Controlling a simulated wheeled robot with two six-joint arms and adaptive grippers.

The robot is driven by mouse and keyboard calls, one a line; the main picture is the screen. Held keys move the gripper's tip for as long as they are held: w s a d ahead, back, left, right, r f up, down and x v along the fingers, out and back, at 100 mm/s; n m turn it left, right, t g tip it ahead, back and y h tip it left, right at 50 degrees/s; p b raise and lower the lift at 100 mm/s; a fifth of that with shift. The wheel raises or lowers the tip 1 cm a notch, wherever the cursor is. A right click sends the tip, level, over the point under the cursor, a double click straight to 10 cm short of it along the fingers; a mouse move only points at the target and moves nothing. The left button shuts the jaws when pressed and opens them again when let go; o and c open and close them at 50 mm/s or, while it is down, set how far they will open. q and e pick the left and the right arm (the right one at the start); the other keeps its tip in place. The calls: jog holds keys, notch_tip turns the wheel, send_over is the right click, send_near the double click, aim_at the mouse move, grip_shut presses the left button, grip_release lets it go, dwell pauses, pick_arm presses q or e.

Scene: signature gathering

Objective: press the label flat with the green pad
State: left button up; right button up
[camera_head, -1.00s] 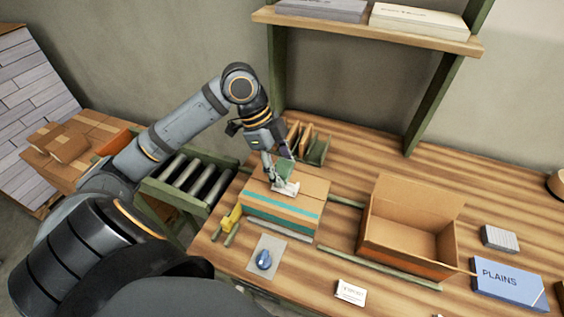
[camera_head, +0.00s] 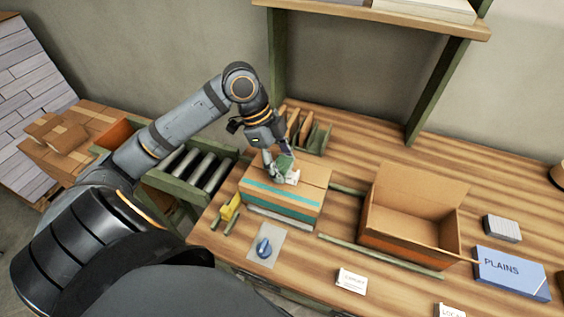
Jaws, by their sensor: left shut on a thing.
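My left gripper (camera_head: 280,165) is shut on the green pad (camera_head: 285,164), low over the top of a closed cardboard box (camera_head: 306,191) with a teal stripe. A whitish label (camera_head: 291,178) shows in part under the pad on the box top. The gripper and pad hide the rest of it. I cannot tell whether the pad touches the label. My right gripper is not in view.
An open empty cardboard box (camera_head: 412,215) stands to the right on the wooden table. A blue PLAINS box (camera_head: 510,273) lies at the right. A blue knobbed thing on a grey plate (camera_head: 266,245) and a yellow thing (camera_head: 231,207) are near the closed box. A roller conveyor (camera_head: 190,180) is left.

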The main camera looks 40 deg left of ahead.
pick_arm(q)
jog(key=shift+f, duration=0.55)
dwell(0.4)
jog(key=shift+s, duration=0.1)
dwell(1.2)
dwell(0.4)
notch_tip(320, 180, up, 7)
jog(key=p, duration=0.8)
jog(key=shift+r, duration=0.1)
